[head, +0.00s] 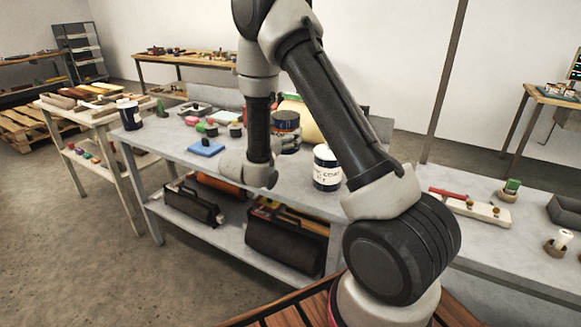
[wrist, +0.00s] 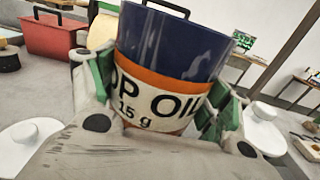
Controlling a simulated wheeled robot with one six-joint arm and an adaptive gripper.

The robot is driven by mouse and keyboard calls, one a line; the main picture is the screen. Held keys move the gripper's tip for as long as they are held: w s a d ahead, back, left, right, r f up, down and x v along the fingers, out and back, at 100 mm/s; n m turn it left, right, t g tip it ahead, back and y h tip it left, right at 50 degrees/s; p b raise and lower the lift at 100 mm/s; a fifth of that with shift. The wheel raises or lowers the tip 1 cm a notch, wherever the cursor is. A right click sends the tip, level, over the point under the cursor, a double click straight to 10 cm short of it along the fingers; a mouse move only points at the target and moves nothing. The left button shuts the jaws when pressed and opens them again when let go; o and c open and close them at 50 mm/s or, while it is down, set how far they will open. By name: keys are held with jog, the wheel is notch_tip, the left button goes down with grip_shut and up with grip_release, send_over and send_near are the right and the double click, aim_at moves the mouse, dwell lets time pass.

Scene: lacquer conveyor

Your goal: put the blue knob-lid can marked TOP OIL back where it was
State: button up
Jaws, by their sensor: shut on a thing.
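The blue can marked TOP OIL (wrist: 165,45) fills the middle of the wrist view. It has an orange band and a white label reading "OP OIL" and "15 g". My gripper (wrist: 160,100) is shut on the can, with one green-padded finger on each side. In the head view, a dark blue can with an orange-brown band (head: 286,121), apparently the held one, shows just behind my wrist. I cannot tell whether its base touches the table.
A red toolbox (wrist: 58,36) shows in the wrist view.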

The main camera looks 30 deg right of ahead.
notch_tip(320, 180, down, 10)
jog(key=shift+d+r, duration=0.1)
jog(key=shift+r, duration=0.15)
jog(key=o, duration=1.3)
jog(key=shift+f, duration=0.1)
jog(key=shift+o, duration=0.2)
